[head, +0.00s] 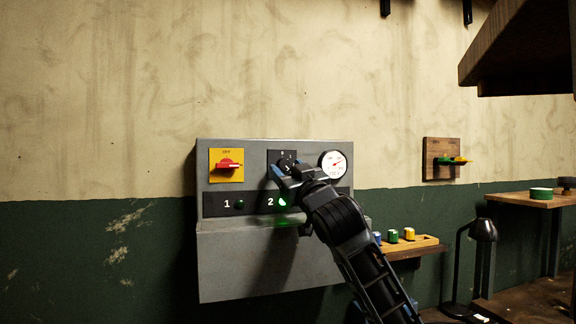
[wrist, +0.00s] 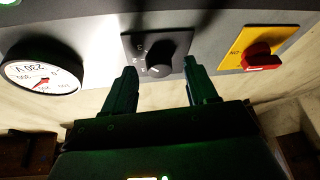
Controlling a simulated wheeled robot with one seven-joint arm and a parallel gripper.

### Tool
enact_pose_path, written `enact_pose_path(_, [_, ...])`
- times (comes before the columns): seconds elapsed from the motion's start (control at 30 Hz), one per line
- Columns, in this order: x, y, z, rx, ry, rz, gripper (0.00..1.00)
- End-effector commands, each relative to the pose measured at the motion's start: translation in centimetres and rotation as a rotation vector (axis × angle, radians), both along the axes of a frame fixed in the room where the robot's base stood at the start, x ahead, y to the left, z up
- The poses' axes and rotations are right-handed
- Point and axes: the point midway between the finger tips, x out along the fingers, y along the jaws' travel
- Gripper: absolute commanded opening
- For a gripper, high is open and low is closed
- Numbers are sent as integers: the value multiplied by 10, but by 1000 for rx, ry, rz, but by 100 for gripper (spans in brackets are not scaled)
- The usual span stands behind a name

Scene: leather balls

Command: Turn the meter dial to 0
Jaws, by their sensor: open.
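The meter dial is a black knob (wrist: 160,62) on a dark square plate with small pale marks, and it sits between my fingers in the wrist view. In the head view its plate (head: 289,156) is partly hidden behind my gripper (head: 287,172). My gripper also shows in the wrist view (wrist: 158,72), open, with one finger on each side of the knob. I cannot tell whether either finger touches it. A round white meter (head: 333,164) with a red needle is right of the knob in the head view, and it also shows in the wrist view (wrist: 43,75).
A red switch (head: 229,164) on a yellow plate sits left of the knob on the grey panel (head: 262,252). Lamp 2 (head: 282,201) glows green; lamp 1 (head: 239,204) is dark. A wooden shelf (head: 428,243) with coloured pieces is at the right.

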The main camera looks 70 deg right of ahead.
Motion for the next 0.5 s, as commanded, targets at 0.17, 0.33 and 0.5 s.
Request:
enact_pose_path(0.17, [4,-3,2,-1,0,0,57])
enact_pose_path(0.33, [4,-3,2,-1,-1,0,57])
enact_pose_path(0.5, [4,-3,2,-1,-1,0,42])
